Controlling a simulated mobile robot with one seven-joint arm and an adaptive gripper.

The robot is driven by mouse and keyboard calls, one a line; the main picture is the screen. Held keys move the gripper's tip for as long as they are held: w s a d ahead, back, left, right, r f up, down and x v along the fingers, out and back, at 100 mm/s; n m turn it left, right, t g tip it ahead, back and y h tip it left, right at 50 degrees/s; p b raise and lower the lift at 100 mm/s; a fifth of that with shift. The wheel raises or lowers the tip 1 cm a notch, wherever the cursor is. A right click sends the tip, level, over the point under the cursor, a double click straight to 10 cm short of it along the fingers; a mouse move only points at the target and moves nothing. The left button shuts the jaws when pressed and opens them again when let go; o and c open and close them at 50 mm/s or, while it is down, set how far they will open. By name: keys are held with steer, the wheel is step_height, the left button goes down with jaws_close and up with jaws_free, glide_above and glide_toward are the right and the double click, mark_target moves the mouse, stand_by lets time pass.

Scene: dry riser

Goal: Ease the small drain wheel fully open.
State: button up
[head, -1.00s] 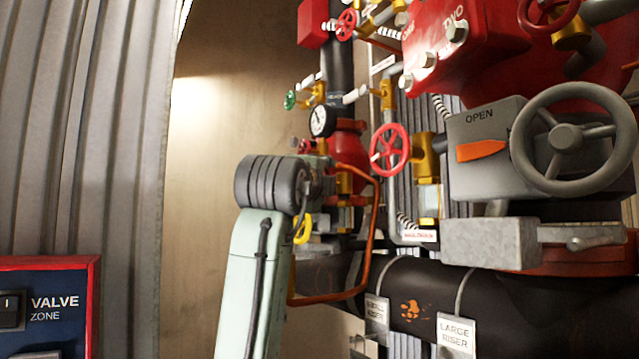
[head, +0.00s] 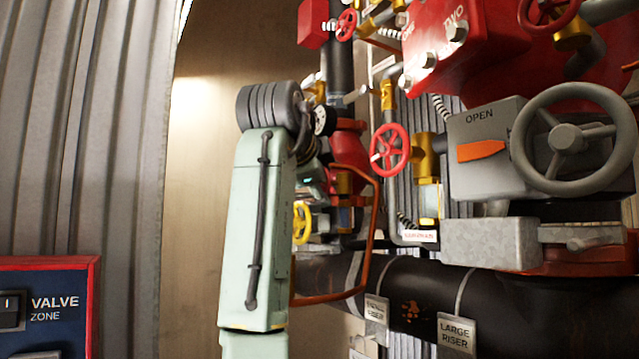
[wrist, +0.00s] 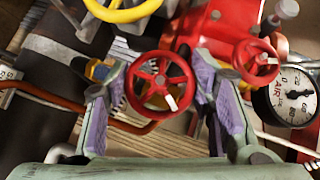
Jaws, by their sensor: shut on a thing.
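The finger tips reach past the rim at left and right. In the head view my own arm hides this wheel and most of the gripper. How far the wheel is turned cannot be told.
A second red wheel (wrist: 257,62) and a pressure gauge (wrist: 293,97) are close on the right. A yellow wheel (wrist: 125,8) is above. In the head view, a larger red wheel (head: 390,150), an orange pipe (head: 371,225) and a big grey handwheel (head: 573,140) stand right of my arm.

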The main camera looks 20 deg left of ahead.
steer(key=shift+g, duration=0.3)
stand_by(0.4)
steer(key=o, duration=1.2)
steer(key=shift+s, duration=0.1)
steer(key=v, duration=1.2)
steer(key=shift+a+r, duration=0.1)
